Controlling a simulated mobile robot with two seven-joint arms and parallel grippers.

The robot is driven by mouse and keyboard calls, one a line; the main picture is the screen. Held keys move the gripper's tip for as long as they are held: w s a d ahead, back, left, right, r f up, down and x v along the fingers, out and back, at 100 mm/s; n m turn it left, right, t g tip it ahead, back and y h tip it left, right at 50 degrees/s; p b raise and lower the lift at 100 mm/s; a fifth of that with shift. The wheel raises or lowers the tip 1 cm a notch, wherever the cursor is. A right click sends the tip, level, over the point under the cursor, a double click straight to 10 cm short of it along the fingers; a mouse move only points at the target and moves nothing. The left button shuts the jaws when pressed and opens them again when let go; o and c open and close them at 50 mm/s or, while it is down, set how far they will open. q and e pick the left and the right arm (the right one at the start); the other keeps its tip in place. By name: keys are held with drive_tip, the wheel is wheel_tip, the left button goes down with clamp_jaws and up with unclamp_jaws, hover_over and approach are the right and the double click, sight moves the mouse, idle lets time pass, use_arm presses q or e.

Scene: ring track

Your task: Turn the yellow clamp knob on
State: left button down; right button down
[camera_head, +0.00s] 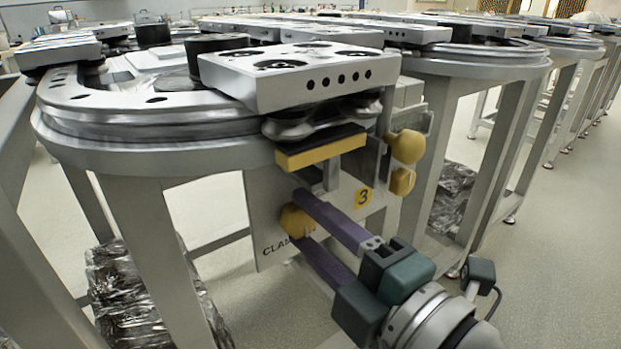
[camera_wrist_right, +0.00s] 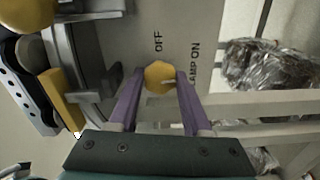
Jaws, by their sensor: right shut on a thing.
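The yellow clamp knob (camera_head: 293,221) sits on a grey panel (camera_head: 262,215) below the ring track. In the right wrist view the knob (camera_wrist_right: 158,74) lies between the purple fingertips, with "OFF" printed above it and "CLAMP ON", partly cut off, to its right. A small mark shows on the knob's right side; its exact setting is unclear. My right gripper (camera_head: 297,217) reaches in from the lower right and is shut on the knob, one finger on each side. My left gripper is not in view.
A silver carriage (camera_head: 300,92) with a yellow-faced block (camera_head: 320,152) hangs over the panel. Other yellow knobs (camera_head: 407,146) stick out at the panel's right. Track legs (camera_head: 150,240) and plastic-wrapped bundles (camera_head: 120,290) stand nearby. The floor at right is clear.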

drive_tip(key=shift+m, duration=0.5)
drive_tip(key=shift+c, duration=1.7)
unclamp_jaws()
drive_tip(key=shift+s+d+p, duration=0.25)
drive_tip(key=shift+s+p, duration=0.05)
drive_tip(key=p+v, duration=0.1)
drive_tip(key=v, duration=0.8)
